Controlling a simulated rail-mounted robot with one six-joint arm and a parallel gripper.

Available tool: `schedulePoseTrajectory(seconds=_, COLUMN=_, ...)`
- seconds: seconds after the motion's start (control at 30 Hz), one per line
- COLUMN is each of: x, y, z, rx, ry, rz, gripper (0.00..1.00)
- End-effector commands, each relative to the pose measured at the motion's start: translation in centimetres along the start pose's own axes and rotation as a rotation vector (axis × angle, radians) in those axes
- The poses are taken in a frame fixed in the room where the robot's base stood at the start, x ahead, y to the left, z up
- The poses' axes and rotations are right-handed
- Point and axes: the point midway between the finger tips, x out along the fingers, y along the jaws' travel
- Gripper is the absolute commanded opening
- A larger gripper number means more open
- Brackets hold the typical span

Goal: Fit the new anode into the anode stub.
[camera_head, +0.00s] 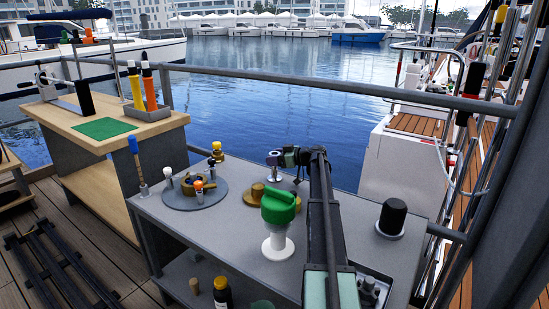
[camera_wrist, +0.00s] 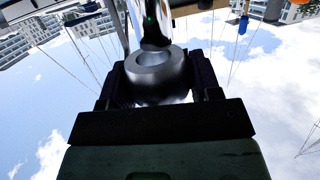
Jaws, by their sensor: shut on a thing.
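My gripper (camera_head: 276,158) is shut on a grey ring-shaped piece, the new anode (camera_wrist: 156,74), which sits between the black fingers (camera_wrist: 158,88) in the wrist view. A shiny metal post, seemingly the anode stub (camera_wrist: 150,22), stands against the anode's open hole in that view. I cannot tell whether its end is inside the hole or just outside. In the head view a small silver upright, seemingly the stub (camera_head: 273,174), shows just below my gripper, above a brass-coloured part (camera_head: 258,191) on the table. The anode is hard to make out there.
The grey table (camera_head: 200,232) holds a round plate (camera_head: 180,199) with brass parts and small knobs. A green-capped white stand (camera_head: 278,240) is close left of my arm, and a black-capped post (camera_head: 391,218) stands right. A wooden bench (camera_head: 65,120) stands at left; railings edge the water.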

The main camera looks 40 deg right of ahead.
Motion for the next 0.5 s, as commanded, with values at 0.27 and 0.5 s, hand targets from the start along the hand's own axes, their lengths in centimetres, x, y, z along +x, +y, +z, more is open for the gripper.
schedulePoseTrajectory(seconds=0.27, x=-0.01, y=-0.34, z=0.36, rx=-0.002, ry=-0.005, rz=-0.002, gripper=0.23)
schedulePoseTrajectory(seconds=0.5, x=-0.04, y=-0.51, z=0.42, rx=0.002, ry=-0.006, rz=-0.004, gripper=0.23)
